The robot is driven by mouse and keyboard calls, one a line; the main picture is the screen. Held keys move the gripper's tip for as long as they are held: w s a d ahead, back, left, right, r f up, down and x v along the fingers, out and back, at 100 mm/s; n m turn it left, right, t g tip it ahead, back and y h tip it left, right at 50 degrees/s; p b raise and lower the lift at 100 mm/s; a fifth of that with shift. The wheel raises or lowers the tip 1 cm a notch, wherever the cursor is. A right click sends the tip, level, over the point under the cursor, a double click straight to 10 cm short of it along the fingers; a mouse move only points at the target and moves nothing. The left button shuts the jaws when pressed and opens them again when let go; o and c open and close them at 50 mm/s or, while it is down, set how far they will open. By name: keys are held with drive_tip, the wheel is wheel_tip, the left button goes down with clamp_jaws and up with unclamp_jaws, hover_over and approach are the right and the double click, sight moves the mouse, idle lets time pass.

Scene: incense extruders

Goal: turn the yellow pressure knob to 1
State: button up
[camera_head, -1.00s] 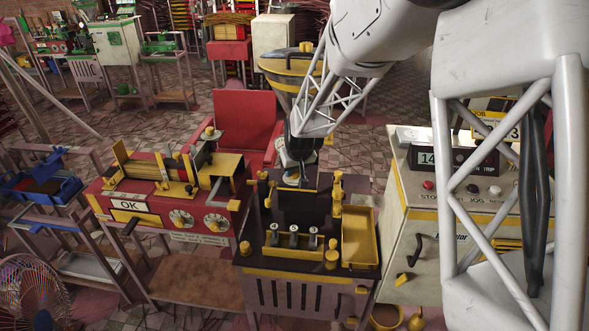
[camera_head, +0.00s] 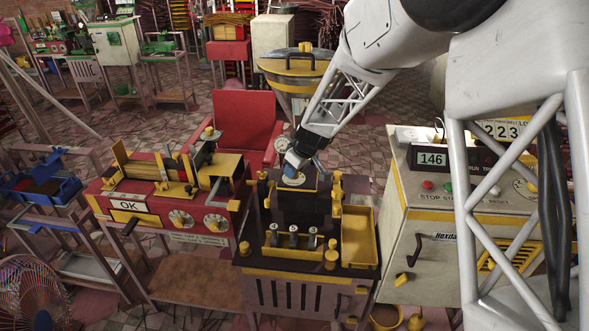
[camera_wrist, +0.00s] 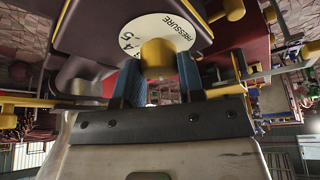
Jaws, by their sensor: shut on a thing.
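The yellow pressure knob (camera_wrist: 158,56) sits on a round white dial (camera_wrist: 150,35) marked PRESSURE. In the wrist view, my gripper (camera_wrist: 158,78) has its two blue fingers on either side of the knob, shut on it. Part of the scale shows beside the knob, including what looks like 4 and 5. The knob and fingers hide other marks, and I cannot tell which number the knob points to.
The dark machine (camera_head: 308,285) has several small knobs, yellow posts and a yellow tray (camera_head: 359,237). A red machine (camera_head: 165,212) with an OK sign stands at left. A pale cabinet (camera_head: 400,247) with a display reading 146 stands at right.

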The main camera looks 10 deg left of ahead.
drive_tip(key=shift+n+g, duration=0.6)
drive_tip(key=shift+n, duration=1.1)
drive_tip(key=o, duration=0.9)
drive_tip(key=shift+r, duration=0.1)
drive_tip(key=v, duration=0.7)
drive_tip(key=shift+d+r, duration=0.25)
drive_tip(key=shift+r, duration=0.05)
